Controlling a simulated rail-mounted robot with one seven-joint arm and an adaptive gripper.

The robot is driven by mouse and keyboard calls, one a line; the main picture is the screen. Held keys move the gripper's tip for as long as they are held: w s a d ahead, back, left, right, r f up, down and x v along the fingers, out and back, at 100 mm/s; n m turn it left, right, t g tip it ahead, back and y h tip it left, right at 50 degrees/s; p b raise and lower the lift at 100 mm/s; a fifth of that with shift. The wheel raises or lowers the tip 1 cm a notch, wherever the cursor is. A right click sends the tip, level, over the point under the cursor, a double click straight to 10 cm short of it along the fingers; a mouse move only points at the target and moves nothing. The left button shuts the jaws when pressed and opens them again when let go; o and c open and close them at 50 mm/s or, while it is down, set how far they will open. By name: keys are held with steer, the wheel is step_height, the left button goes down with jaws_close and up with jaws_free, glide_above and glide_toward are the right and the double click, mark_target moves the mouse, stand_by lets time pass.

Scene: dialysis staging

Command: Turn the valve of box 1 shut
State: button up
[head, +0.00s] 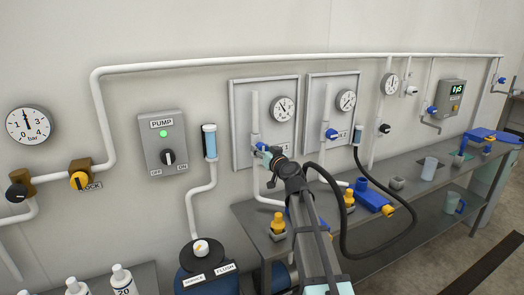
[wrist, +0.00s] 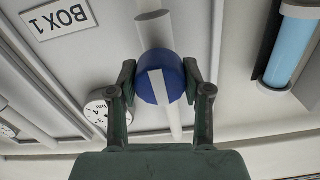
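The valve of box 1 is a round blue knob (wrist: 150,92) with a white stripe, on a pale vertical pipe (wrist: 152,28). The stripe runs roughly along the pipe. A BOX 1 label (wrist: 59,18) shows beside it in the wrist view. My gripper (wrist: 160,82) has one finger on each side of the knob, and both fingertips appear to touch its rim. In the head view my gripper (head: 264,153) reaches the left wall panel (head: 240,92) and covers most of this knob.
A second panel (head: 315,90) with its own blue valve (head: 331,134) stands just to the right. A bench (head: 410,182) with cups and blue items runs below. A dark hose (head: 400,228) loops near my arm.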

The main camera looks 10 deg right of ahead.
steer(key=shift+m, duration=0.3)
steer(key=m+b, duration=0.2)
steer(key=m, duration=0.5)
steer(key=shift+m+b, duration=0.35)
steer(key=shift+m, duration=0.05)
steer(key=m, duration=0.4)
steer(key=shift+d+r+m+p, duration=0.1)
steer(key=shift+m+p, duration=0.2)
steer(key=shift+p, duration=0.05)
steer(key=m+p, duration=0.1)
steer(key=m, duration=0.3)
steer(key=shift+m+p, duration=0.35)
steer(key=shift+m, duration=0.05)
steer(key=o, duration=1.2)
steer(key=shift+c, duration=0.2)
